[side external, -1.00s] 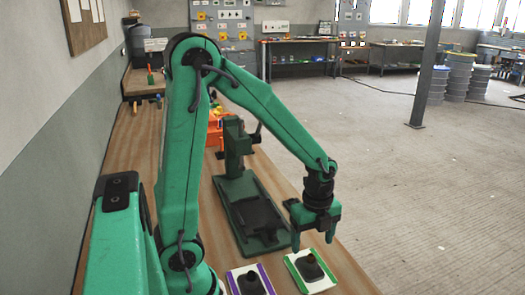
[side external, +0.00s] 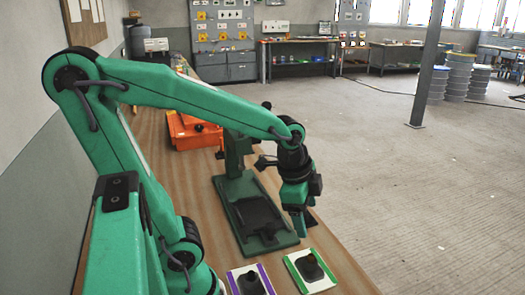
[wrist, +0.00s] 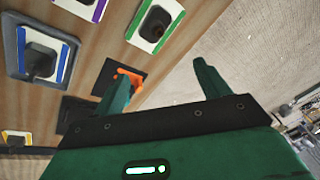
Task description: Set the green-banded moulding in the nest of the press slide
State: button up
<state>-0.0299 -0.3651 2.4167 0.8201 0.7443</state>
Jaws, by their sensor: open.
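The green-banded moulding (side external: 310,268) is a dark block with a knob on a white, green-edged card, lying near the table's right edge. It also shows at the top of the wrist view (wrist: 155,22). The press (side external: 229,195) has a green base with a dark slide (side external: 252,214) behind the cards; no banded card shows on it in the side view. My gripper (side external: 299,228) points down beside the press's right front, behind the green-banded moulding and apart from it. In the wrist view its two fingers (wrist: 163,78) are spread with nothing between them.
A purple-banded moulding (side external: 251,281) lies left of the green one. The wrist view also shows a blue-banded moulding in a grey tray (wrist: 13,62), a yellow-edged card (wrist: 15,137) and a dark square pad with an orange mark (wrist: 128,76). An orange case (side external: 190,130) stands behind.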

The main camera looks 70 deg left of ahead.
jog(key=s+r+n+t, duration=0.2)
jog(key=s+r+n, duration=0.3)
jog(key=n, duration=0.3)
jog(key=shift+d+r, duration=0.3)
jog(key=shift+d, duration=0.1)
jog(key=o, duration=0.6)
jog(key=shift+c, duration=0.2)
jog(key=shift+w+f, duration=0.1)
jog(key=g, duration=0.3)
send_over(310, 266)
jog(key=s, duration=0.2)
notch_tip(310, 266, down, 7)
jog(key=w+f, duration=0.1)
jog(key=f, duration=0.1)
jog(key=w+a+f+g, duration=0.1)
jog(key=f, duration=0.2)
jog(key=f+g, duration=0.1)
jog(key=f, duration=0.1)
jog(key=shift+w+a+f, duration=0.5)
jog(key=shift+f, duration=0.45)
